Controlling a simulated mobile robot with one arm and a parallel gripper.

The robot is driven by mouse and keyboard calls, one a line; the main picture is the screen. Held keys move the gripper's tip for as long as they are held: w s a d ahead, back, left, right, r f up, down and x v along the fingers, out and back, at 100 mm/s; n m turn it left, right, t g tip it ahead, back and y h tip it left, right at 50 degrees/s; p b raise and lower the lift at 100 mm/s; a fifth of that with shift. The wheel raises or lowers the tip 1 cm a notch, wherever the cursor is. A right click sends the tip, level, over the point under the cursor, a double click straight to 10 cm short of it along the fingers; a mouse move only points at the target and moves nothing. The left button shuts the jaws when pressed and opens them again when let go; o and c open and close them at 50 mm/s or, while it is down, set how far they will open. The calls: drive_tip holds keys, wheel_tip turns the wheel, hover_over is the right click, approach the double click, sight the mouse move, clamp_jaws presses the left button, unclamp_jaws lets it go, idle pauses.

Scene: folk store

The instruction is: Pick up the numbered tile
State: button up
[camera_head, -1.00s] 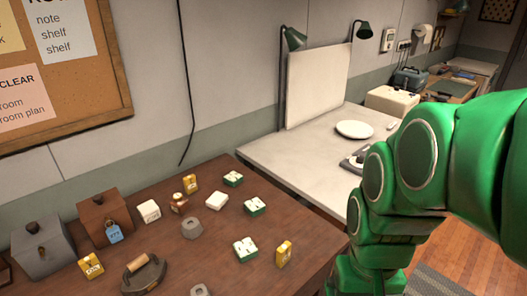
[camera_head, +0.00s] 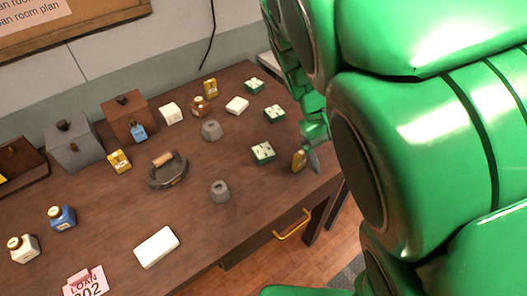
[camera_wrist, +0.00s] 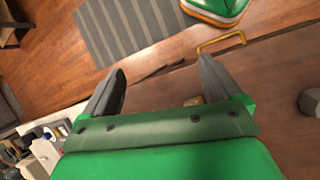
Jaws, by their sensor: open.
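I cannot tell for sure which object is the numbered tile. A small yellow block (camera_head: 299,161) stands near the table's right front edge, its face too small to read. My gripper (camera_head: 314,158) is right beside it, pointing down, partly hidden by my arm. In the wrist view my gripper (camera_wrist: 162,78) is open, with its two grey fingers apart. A small tan-yellow patch (camera_wrist: 194,101) shows near the base of the right finger, possibly the same block. Other yellow blocks stand by the grey box (camera_head: 120,161) and at the back (camera_head: 210,88).
Green-and-white blocks (camera_head: 263,153), grey weights (camera_head: 220,191), a flat iron (camera_head: 168,171), a white block (camera_head: 157,247) and a pink loan card (camera_head: 85,283) lie on the brown table (camera_head: 110,215). A yellow handle (camera_head: 291,226) juts from its front.

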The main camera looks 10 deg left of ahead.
drive_tip(key=w+a+f+n+t+h, duration=0.1)
drive_tip(key=w+a+f+n+h, duration=0.2)
drive_tip(key=w+a+n, duration=0.15)
drive_tip(key=n+t+h, duration=0.3)
drive_tip(key=n+t, duration=0.5)
drive_tip(key=n, duration=0.6)
approach(264, 150)
drive_tip(key=shift+w+d+f, duration=0.65)
drive_tip(key=shift+w+f, duration=0.1)
drive_tip(key=shift+f, duration=0.1)
drive_tip(key=shift+d+r+x, duration=0.15)
drive_tip(key=shift+x, duration=1.8)
drive_tip(key=shift+d+r+x, duration=0.15)
drive_tip(key=shift+x, duration=1.8)
drive_tip(key=shift+s, duration=0.15)
drive_tip(key=c, duration=1.2)
